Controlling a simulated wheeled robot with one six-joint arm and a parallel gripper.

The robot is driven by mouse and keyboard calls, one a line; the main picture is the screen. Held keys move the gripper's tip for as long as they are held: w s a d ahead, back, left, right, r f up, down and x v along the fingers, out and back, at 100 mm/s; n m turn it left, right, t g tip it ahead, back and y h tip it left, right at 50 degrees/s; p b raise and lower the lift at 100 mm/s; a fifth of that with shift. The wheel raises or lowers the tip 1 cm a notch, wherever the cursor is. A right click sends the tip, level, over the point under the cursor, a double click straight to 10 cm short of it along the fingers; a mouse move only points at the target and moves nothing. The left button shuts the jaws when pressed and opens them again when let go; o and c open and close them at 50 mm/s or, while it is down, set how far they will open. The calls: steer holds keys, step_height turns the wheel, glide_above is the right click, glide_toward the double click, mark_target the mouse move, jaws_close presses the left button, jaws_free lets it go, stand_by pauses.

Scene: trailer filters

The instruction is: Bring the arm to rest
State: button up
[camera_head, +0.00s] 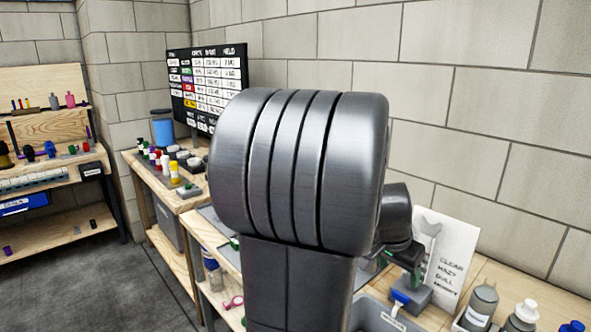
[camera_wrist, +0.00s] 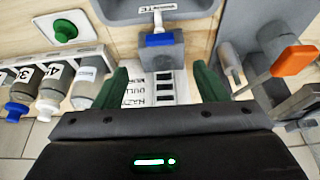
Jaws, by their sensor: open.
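My gripper (camera_wrist: 161,76) shows in the wrist view as two green fingers, wide apart with nothing held between them. Beyond and between the fingers is a grey block with a blue part (camera_wrist: 160,42), which they do not appear to touch. In the head view my arm fills the middle of the picture, its large grey joint raised. Part of my gripper (camera_head: 414,272) shows to the right behind it, above the bench, near a grey block with a blue piece (camera_head: 413,297). My arm hides much of the bench.
A white card with lettering (camera_head: 447,262) stands by the wall. Bottles (camera_head: 481,302) stand at the lower right; labelled bottles (camera_wrist: 54,84) show left of my gripper. An orange-handled thing (camera_wrist: 294,61) lies right of it. A black chart board (camera_head: 208,82) stands behind another bench. Grey floor is open at left.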

mark_target(401, 294)
steer(key=x, duration=1)
steer(key=shift+d+f+b, duration=0.15)
steer(key=shift+f+b, duration=0.1)
steer(key=shift+b, duration=0.1)
steer(key=shift+r+p, duration=0.1)
steer(key=shift+p, duration=0.2)
steer(key=shift+r+b, duration=0.1)
steer(key=shift+b, duration=0.2)
steer(key=p+v, duration=0.1)
steer(key=v, duration=1.3)
steer(key=b+x, duration=0.1)
steer(key=x, duration=1.3)
steer(key=shift+w+r+p, duration=0.1)
steer(key=shift+p, duration=0.5)
steer(key=n+p, duration=0.2)
steer(key=p, duration=0.3)
steer(key=shift+n+t+y, duration=0.3)
steer(key=shift+t+y, duration=0.1)
steer(key=shift+p, duration=0.55)
